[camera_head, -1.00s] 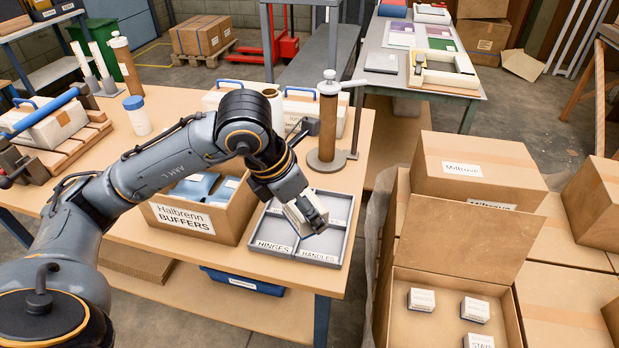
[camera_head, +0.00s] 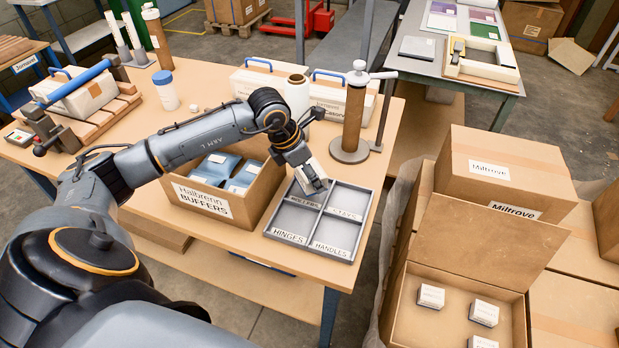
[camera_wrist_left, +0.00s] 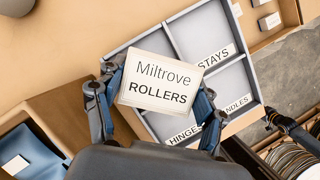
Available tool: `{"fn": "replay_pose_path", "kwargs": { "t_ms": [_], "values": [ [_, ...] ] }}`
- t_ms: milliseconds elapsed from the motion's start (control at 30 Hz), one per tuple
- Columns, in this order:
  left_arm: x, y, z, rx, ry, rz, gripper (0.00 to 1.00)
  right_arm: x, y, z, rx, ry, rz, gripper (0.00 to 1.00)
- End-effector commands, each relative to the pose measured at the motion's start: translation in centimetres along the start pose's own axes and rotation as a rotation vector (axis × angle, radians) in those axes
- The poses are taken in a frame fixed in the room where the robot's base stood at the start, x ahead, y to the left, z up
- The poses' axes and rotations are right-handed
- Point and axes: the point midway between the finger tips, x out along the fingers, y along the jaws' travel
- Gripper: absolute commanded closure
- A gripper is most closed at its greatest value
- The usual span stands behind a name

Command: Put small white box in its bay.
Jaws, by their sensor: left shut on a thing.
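My left gripper (camera_head: 316,186) is shut on the small white box (camera_wrist_left: 162,82). In the left wrist view the box's label reads "Miltrove ROLLERS", and a finger lies on each side of it. The grey tray (camera_head: 352,256) has four bays labelled ROLLERS, STAYS, HINGES and HANDLES. In the head view the gripper and box (camera_head: 318,168) are over the tray's back-left bay, labelled ROLLERS. The gap between box and tray is hard to judge. The STAYS, HINGES and HANDLES bays look empty. In the wrist view the box hides the ROLLERS bay.
The carton marked Halbrenn BUFFERS (camera_head: 211,204) stands close left of the tray. A brown post on a round base (camera_head: 350,152) stands behind it. At the right, an open carton (camera_head: 455,340) holds several small white boxes. The table's edge is just right of the tray.

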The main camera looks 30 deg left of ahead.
Motion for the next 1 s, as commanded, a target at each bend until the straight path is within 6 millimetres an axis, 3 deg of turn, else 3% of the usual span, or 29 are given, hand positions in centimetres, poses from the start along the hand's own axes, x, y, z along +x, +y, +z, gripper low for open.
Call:
{"fn": "replay_pose_path", "kwargs": {
  "t_ms": [167, 400, 733, 767, 867, 1000],
  "values": [
    [1.2, 0.9, -0.4, -0.002, 0.001, 0.0, 0.73, -0.6, 0.0, -0.1, 0.0, 0.0, 0.0, 0.72],
    [3.6, 0.8, -1.4, -0.001, -0.001, 0.0, 0.73, -1.9, 0.0, -0.2, 0.0, 0.0, 0.0, 0.72],
    [4.1, 0.8, -1.6, 0.0, -0.001, 0.001, 0.73, -1.3, 0.0, -0.1, 0.0, 0.0, 0.0, 0.72],
    [4.1, 0.8, -1.6, 0.0, 0.0, 0.0, 0.26, -1.4, 0.0, -0.1, 0.0, 0.0, 0.0, 0.72],
    [4.0, 0.8, -1.6, 0.0, 0.0, 0.0, 0.07, -1.5, 0.0, -0.1, 0.0, 0.0, 0.0, 0.72],
    [4.0, 0.8, -1.6, 0.0, 0.0, 0.0, 0.07, -1.5, 0.0, -0.1, 0.0, 0.0, 0.0, 0.72]
  ]
}}
